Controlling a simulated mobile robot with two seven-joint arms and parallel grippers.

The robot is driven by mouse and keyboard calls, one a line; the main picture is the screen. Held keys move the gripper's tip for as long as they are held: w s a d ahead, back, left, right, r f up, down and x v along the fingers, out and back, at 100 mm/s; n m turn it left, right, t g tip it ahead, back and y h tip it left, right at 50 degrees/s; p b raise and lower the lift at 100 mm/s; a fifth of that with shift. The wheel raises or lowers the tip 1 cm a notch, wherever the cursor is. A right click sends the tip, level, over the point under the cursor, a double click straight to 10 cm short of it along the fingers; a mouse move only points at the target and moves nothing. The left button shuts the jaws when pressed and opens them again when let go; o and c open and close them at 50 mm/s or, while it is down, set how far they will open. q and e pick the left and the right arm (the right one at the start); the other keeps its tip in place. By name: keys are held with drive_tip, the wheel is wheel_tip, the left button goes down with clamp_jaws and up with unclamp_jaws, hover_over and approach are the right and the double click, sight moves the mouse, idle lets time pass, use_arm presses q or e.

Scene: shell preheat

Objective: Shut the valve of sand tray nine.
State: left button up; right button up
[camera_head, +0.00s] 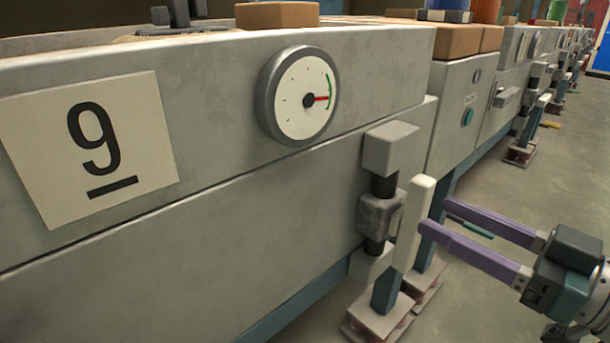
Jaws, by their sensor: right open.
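Sand tray nine is the grey metal housing (230,200) filling the left, with a white plate (95,150) reading an underlined 9. Its valve (378,214) is on a dark vertical pipe under a grey block at the housing's right end. The pale lever (414,222) of the valve stands nearly upright, alongside the pipe. My right gripper (435,215) comes in from the right, its two purple fingers open and empty. The fingertips are just right of the lever; whether one touches it I cannot tell. My left gripper is out of view.
A round gauge (300,95) on the housing has its red needle pointing right, by a green arc. Blue legs on block feet (378,318) stand below. The floor (560,170) at right is mostly clear.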

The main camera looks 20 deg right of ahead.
drive_tip(key=b+x, duration=0.3)
drive_tip(key=x, duration=0.5)
drive_tip(key=shift+c, duration=0.3)
drive_tip(key=c, duration=0.6)
clamp_jaws()
idle(0.3)
